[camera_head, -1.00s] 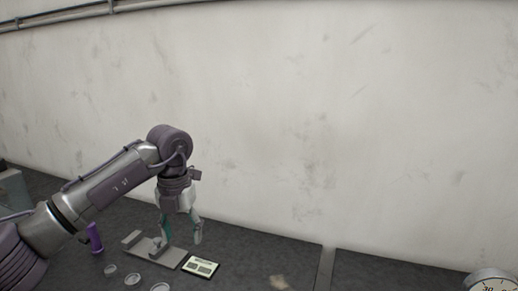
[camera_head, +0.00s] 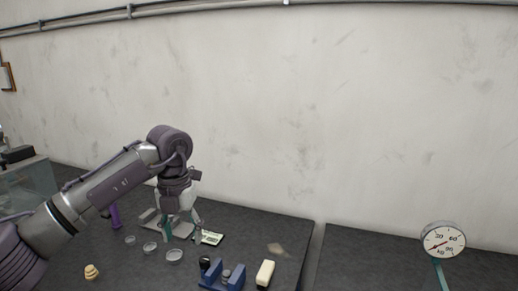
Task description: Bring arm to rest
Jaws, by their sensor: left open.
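My left arm comes in from the left and bends down over the dark table (camera_head: 180,272). My left gripper (camera_head: 181,231) points down with its fingers apart, in front of a flat grey metal plate (camera_head: 153,217). Nothing shows between the fingers. A small card with dark markings (camera_head: 210,238) lies just right of the gripper. My right gripper is not in view.
Several round metal dishes (camera_head: 174,256) lie in front of the gripper. A purple upright object (camera_head: 115,216) stands at its left. A blue holder (camera_head: 222,277), a cream block (camera_head: 265,273) and a yellowish piece (camera_head: 91,272) are nearer. A dial gauge (camera_head: 443,241) stands at right.

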